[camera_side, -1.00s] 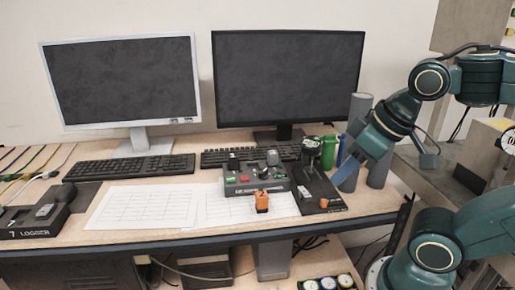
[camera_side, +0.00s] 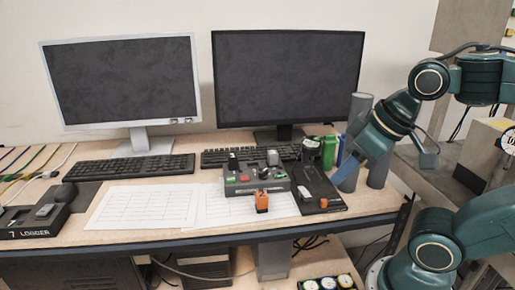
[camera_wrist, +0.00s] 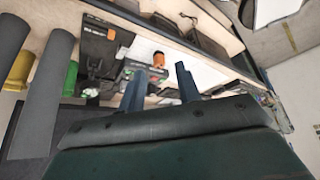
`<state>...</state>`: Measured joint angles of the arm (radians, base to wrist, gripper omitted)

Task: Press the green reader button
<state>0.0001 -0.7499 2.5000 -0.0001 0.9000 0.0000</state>
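A dark control box (camera_side: 256,181) stands on the desk in front of the right keyboard. In the side view its top carries a small green button (camera_side: 231,181), a red button (camera_side: 244,178) and knobs. I cannot read whether the green button is marked as the reader's. My gripper (camera_side: 346,178) is at the desk's right side, right of the box and apart from it. In the wrist view, my gripper's two blue fingers (camera_wrist: 160,85) stand apart with nothing visible between them. The control box (camera_wrist: 133,70) shows small beyond them; its green button is not clear there.
A black panel (camera_side: 326,200) with a lever lies between the box and my gripper. A green cylinder (camera_side: 328,152) and grey cylinders (camera_side: 361,108) stand near my gripper. Paper sheets (camera_side: 145,208) lie left.

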